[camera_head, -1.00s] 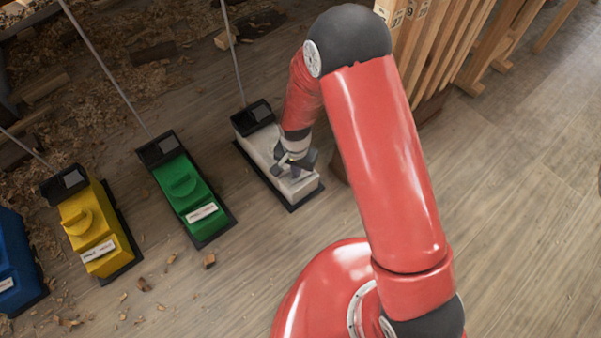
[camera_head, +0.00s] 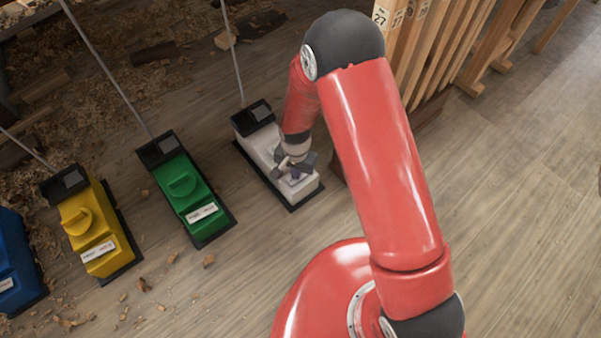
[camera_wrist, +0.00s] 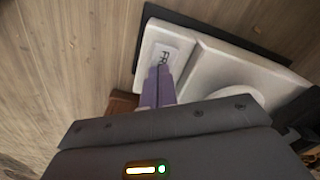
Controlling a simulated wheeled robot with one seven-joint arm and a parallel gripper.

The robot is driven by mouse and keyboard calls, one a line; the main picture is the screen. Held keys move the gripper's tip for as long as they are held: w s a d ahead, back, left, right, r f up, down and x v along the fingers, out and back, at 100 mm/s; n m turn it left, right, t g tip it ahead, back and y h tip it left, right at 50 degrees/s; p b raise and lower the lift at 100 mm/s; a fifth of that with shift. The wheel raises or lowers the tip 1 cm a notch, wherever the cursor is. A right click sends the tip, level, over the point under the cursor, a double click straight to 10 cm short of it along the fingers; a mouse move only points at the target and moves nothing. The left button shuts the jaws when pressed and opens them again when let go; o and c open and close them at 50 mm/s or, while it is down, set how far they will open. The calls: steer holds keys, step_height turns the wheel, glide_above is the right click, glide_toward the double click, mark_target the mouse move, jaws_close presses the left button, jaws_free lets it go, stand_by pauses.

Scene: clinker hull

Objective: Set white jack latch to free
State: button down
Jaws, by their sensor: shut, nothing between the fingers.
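The white jack (camera_head: 255,148) stands on the floor on a black base, with a thin rod rising from its black far end. In the wrist view its white body (camera_wrist: 205,60) shows a label (camera_wrist: 163,57) with letters that seem to start "FR"; the rest is covered. A round white raised part (camera_wrist: 238,95), likely the latch knob, is mostly hidden behind my gripper's body. My gripper (camera_head: 296,177) is over the near end of the white jack. Its purple fingers (camera_wrist: 158,76) are shut and empty, at the label's edge; I cannot tell whether they touch it.
A green jack (camera_head: 182,187), a yellow jack (camera_head: 87,225) and a blue jack (camera_head: 15,262) stand in a row to the left. Wooden boards (camera_head: 440,45) stand close behind my arm. Wood shavings litter the back left; the floor at right is clear.

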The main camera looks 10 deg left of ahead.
steer(key=shift+r+p, duration=2.2)
steer(key=shift+r, duration=1.3)
steer(key=d+r+t+p, duration=0.1)
steer(key=d+r, duration=0.3)
steer(key=r, duration=0.5)
steer(key=w+d+r+t+p, duration=0.15)
steer(key=d+r, duration=0.25)
steer(key=r, duration=0.5)
steer(key=d+r+p, duration=0.2)
steer(key=d+r, duration=0.2)
steer(key=r, duration=0.6)
steer(key=s+d+r+n+t+p, duration=0.2)
steer(key=s+d+r+t+p, duration=0.1)
steer(key=s+d+r, duration=1.1)
steer(key=p+v, duration=0.1)
steer(key=v, duration=0.3)
steer(key=shift+s+p, duration=0.3)
steer(key=c, duration=2.1)
jaws_free()
steer(key=shift+r, duration=0.2)
